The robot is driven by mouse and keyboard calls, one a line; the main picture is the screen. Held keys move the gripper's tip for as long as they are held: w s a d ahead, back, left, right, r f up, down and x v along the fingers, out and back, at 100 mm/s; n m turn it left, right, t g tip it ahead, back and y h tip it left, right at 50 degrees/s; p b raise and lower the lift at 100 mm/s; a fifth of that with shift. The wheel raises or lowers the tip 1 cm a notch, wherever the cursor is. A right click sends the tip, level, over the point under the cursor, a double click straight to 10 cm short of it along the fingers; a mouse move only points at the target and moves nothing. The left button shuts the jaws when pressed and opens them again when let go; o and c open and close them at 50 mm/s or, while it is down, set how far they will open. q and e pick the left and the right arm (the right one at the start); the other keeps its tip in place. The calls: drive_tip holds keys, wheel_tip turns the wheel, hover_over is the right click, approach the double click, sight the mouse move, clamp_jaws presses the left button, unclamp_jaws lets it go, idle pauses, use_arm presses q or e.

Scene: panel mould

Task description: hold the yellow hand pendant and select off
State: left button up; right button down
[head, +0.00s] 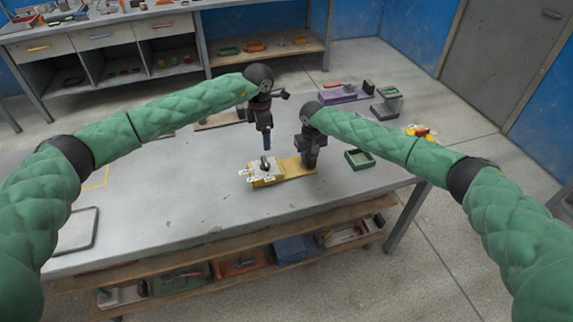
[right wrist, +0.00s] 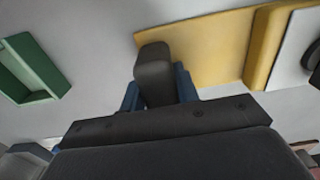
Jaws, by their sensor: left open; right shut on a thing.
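The yellow hand pendant (head: 290,171) lies on the grey table, with a yellow plate running right from its thicker left end. That end has a white face with a dark knob (head: 264,164) and small white labels around it, too small to read. My left gripper (head: 267,146) points down just above the knob, open, apparently apart from it. My right gripper (head: 306,165) is shut on the right end of the pendant. In the right wrist view the yellow pendant (right wrist: 210,48) runs to the upper right from my dark finger; the grip itself is partly hidden.
A green tray (head: 359,159) stands right of the pendant, also in the right wrist view (right wrist: 28,68). A purple fixture (head: 343,94), a grey box (head: 387,103) and red-yellow parts (head: 421,132) lie further right. A black-edged plate (head: 77,231) lies left.

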drive_tip(key=c, duration=1)
unclamp_jaws()
drive_tip(key=shift+o, duration=0.2)
drive_tip(key=shift+r, duration=0.1)
